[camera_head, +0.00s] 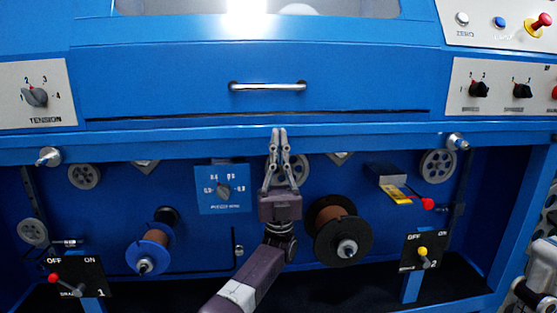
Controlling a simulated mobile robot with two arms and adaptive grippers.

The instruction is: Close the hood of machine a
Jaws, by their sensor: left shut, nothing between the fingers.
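The blue machine's hood (180,85) fills the upper part of the head view, with a window at its top and a horizontal metal handle (268,86) on its front. A dark line runs along its lower edge, just above the frame beam. My left gripper (279,130) points up in front of the blue beam, below the handle and apart from it. Its fingers are together with nothing between them. At the lower right edge, part of my other arm (535,295) shows, but its fingers cannot be made out.
Below the beam is an open bay with a blue-flanged spool (146,255), a brown spool (343,239), pulleys (437,166) and ON/OFF switch panels (77,279). A tension dial (35,96) is at left. Knobs (479,90) and a red button (541,21) are at right.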

